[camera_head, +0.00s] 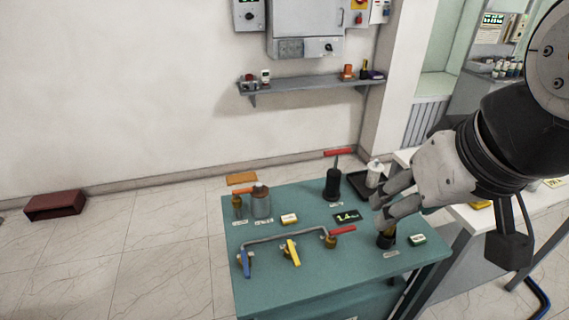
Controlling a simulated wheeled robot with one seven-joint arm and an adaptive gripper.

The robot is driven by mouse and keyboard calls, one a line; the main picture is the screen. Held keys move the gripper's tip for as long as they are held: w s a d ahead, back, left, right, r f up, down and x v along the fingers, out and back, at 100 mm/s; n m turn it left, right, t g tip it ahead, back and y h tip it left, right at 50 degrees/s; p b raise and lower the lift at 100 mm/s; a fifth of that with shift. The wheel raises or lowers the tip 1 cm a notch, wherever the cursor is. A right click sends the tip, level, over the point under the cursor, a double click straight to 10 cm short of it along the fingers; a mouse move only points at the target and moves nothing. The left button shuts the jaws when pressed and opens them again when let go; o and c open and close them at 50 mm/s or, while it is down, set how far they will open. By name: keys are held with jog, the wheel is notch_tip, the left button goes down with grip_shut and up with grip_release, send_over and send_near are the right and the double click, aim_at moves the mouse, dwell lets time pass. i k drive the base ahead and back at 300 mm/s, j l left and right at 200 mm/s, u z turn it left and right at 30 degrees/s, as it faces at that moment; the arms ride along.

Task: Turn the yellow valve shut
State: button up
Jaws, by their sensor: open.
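The yellow valve handle (292,253) is in the head view, on the pipe assembly (285,236) near the front of the green table. The handle slants, with its lower end toward the front right. A blue valve handle (246,263) stands to its left and a red handle (342,230) to its right. My gripper (380,211) is open above the right part of the table, right of the yellow valve and apart from it. Its fingers point down and left, over a dark and brass fitting (386,239). Whether they touch that fitting I cannot tell.
The green table (320,275) also carries a black bushing with a red handle (332,184), a glass jar (261,203), a dark tray with a white bottle (374,174) and small labelled boxes. A white table (470,217) adjoins on the right. A shelf (310,84) hangs behind.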

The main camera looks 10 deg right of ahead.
aim_at(290, 245)
jog(key=k+l+u, duration=0.15)
jog(key=l, duration=0.15)
jog(key=l+u, duration=0.15)
jog(key=l, duration=0.15)
jog(key=i+l+u, duration=0.1)
jog(key=u, duration=0.2)
jog(key=l+u, duration=0.3)
